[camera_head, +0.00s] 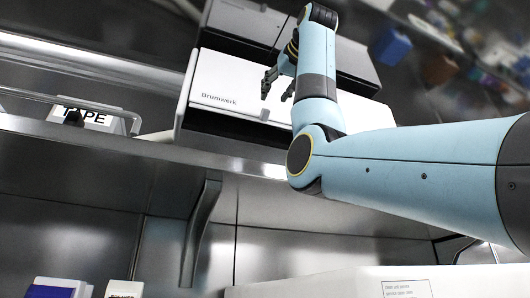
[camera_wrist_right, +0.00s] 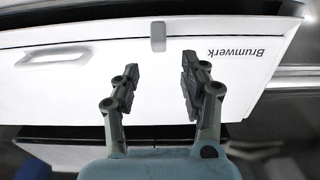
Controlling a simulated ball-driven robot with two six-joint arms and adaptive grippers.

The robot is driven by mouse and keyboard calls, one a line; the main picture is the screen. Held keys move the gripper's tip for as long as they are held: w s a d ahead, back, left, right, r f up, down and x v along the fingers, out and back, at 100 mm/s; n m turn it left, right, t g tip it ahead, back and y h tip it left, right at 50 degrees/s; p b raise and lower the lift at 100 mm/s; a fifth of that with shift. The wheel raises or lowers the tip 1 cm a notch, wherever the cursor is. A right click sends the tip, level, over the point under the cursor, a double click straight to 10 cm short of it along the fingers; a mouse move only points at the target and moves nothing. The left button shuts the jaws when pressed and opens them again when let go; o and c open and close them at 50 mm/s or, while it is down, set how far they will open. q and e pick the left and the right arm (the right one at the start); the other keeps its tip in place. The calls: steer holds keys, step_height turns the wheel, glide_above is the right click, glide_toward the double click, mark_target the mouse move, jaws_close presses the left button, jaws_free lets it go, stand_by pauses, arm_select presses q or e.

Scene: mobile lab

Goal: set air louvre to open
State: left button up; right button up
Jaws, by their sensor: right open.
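A white unit marked Brumwerk (camera_head: 228,82) sits on the metal shelf. Its white front fills much of the right wrist view (camera_wrist_right: 100,45), with the lettering upside down. A small grey tab (camera_wrist_right: 158,36) sits at the middle of one edge of this front, and a long recessed handle (camera_wrist_right: 58,58) is to its left. I cannot tell for sure which part is the air louvre. My right gripper (camera_head: 277,90) is open and empty in front of the unit. In the right wrist view its fingers (camera_wrist_right: 160,70) spread below the tab. My left gripper is out of view.
The metal shelf (camera_head: 120,148) runs below the unit, with a bracket (camera_head: 199,230) underneath. A box labelled TAPE (camera_head: 95,117) stands left of the unit. A blue and white box (camera_head: 57,288) is at lower left. Blurred coloured items lie at upper right.

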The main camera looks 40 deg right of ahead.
steer(key=p+x, duration=0.2)
steer(key=x, duration=0.5)
steer(key=shift+p, duration=0.4)
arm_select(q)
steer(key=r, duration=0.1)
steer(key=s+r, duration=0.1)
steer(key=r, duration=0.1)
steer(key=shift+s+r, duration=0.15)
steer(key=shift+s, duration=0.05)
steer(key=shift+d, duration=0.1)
arm_select(e)
steer(key=shift+d, duration=0.1)
jaws_close()
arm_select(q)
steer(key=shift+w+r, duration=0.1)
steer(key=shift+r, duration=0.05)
arm_select(e)
steer(key=shift+r, duration=0.1)
